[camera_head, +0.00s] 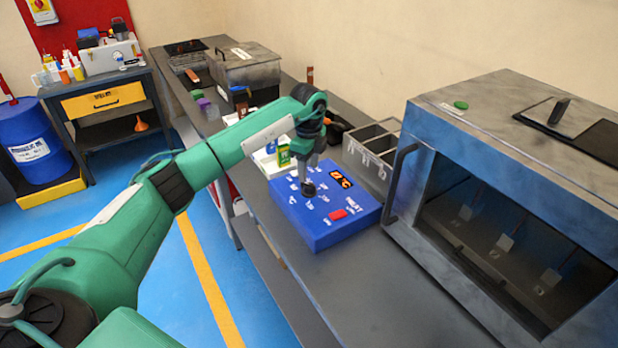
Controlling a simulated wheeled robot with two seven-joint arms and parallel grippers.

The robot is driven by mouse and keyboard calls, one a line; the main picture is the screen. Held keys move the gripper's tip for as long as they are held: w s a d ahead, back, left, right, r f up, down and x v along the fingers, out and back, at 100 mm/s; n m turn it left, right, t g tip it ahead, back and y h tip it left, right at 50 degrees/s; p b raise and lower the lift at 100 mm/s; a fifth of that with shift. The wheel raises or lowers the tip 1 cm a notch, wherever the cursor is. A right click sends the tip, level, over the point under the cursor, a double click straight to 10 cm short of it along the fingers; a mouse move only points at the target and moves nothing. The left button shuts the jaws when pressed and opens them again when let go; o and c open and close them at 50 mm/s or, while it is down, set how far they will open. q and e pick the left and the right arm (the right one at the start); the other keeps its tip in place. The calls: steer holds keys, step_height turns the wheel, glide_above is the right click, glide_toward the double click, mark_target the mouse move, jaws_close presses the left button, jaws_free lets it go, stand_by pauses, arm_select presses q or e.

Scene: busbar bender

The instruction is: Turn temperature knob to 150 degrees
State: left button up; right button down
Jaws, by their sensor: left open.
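The temperature knob (308,189) is a small dark dial on the sloped top of a blue control box (335,228) on the grey bench. White marks lie around the knob; their numbers are too small to read. A lit orange display (341,179) and a red switch (338,214) are also on the box. My left arm reaches in from the left, and its gripper (307,175) points down just above the knob, with its fingers apart. I cannot tell whether the fingers touch the knob. My right gripper is out of view.
A large grey oven (470,130) with a dark window stands right of the box. A grey divided bin (372,150) is behind the box. The bench front (370,290) is clear.

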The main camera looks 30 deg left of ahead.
mark_target(308, 184)
arm_select(q)
step_height(308, 184, down, 5)
steer(key=shift+s+r+p, duration=0.1)
steer(key=shift+s+p, duration=0.05)
steer(key=shift+p, duration=0.3)
steer(key=shift+f, duration=0.4)
steer(key=shift+c, duration=0.9)
steer(key=c, duration=0.8)
steer(key=shift+o, duration=0.2)
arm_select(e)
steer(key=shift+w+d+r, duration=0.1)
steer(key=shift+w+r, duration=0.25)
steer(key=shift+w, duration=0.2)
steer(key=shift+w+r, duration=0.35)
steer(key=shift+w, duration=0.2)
